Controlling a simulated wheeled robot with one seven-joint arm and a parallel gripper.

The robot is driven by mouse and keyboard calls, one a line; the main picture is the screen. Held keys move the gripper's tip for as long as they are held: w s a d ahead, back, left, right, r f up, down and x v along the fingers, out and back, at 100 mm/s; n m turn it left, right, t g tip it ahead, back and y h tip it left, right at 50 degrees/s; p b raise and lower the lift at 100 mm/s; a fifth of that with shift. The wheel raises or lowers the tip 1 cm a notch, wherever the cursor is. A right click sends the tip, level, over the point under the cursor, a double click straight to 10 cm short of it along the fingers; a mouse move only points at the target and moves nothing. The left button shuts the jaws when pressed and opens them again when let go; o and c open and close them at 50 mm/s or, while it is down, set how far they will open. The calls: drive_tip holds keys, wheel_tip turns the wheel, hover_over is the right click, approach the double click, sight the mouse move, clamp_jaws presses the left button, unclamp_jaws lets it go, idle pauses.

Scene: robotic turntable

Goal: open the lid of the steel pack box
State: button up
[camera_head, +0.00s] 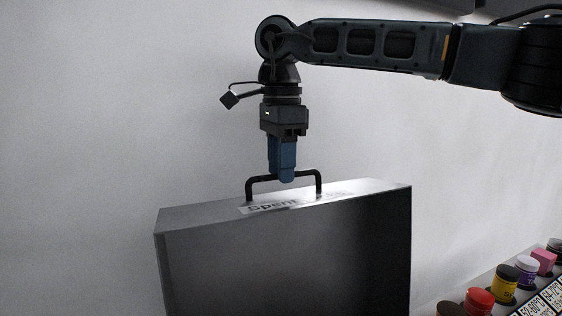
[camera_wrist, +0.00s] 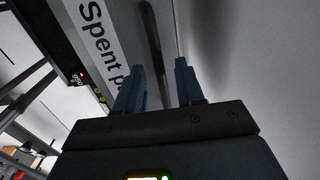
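The steel pack box (camera_head: 285,255) stands in the lower middle of the head view, grey with a dark front face. Its bright lid (camera_head: 365,191) carries a white label reading "Spent p…" (camera_wrist: 99,35) and a black bracket handle (camera_head: 318,183). My gripper (camera_head: 284,176) points straight down at the middle of the handle's bar. In the wrist view the two blue fingers (camera_wrist: 160,85) are apart, with the dark handle bar (camera_wrist: 153,40) between them and gaps visible beside it.
Several coloured jars, including a red one (camera_head: 480,300) and a yellow one (camera_head: 504,283), stand in a rack at the lower right. A plain pale wall (camera_head: 110,120) is behind the box. The space left of the box looks clear.

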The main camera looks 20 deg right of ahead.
clamp_jaws()
idle(0.6)
